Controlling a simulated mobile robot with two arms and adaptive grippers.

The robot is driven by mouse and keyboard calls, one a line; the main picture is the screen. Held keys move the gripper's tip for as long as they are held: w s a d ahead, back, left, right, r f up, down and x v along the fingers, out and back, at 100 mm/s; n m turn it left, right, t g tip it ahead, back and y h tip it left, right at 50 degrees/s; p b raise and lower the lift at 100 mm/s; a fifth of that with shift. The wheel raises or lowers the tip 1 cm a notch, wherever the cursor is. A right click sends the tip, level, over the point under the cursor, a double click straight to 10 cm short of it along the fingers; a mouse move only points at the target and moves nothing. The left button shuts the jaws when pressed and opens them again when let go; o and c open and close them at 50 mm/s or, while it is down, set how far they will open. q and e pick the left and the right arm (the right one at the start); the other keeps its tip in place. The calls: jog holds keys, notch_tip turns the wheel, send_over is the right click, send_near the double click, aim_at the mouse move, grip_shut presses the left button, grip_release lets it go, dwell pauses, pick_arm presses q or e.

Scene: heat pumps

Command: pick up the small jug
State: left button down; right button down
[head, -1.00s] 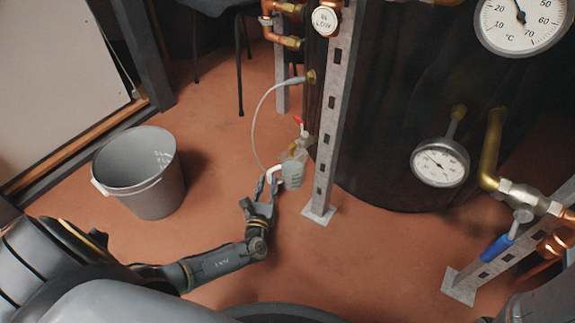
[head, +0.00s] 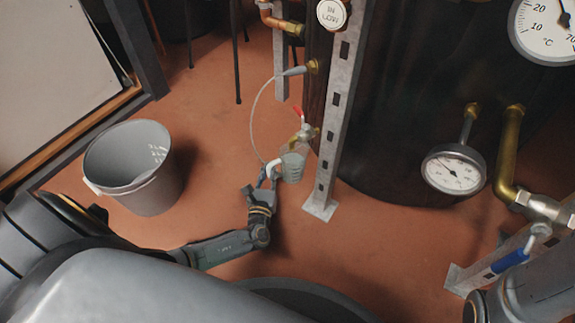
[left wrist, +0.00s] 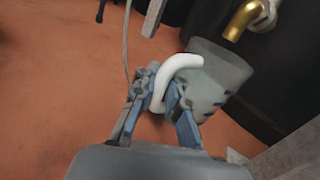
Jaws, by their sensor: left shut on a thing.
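The small jug (head: 292,166) is a translucent measuring jug with a white handle. It hangs in the air beside the metal post, just below a brass tap with a red lever (head: 301,130). My left gripper (head: 266,178) is shut on the jug's white handle. In the left wrist view the fingers of my left gripper (left wrist: 162,97) close around the handle, and the jug (left wrist: 218,82) stands to the right of them, somewhat tilted in the picture. The brass spout (left wrist: 240,20) is above the jug's mouth. My right gripper is not in view.
A grey bucket (head: 130,170) stands on the floor at the left. A perforated metal post (head: 335,120) and a dark tank (head: 400,100) stand right of the jug. A thin white hose (head: 253,115) curves beside the tap.

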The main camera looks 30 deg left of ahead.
pick_arm(q)
jog(key=shift+r, duration=0.25)
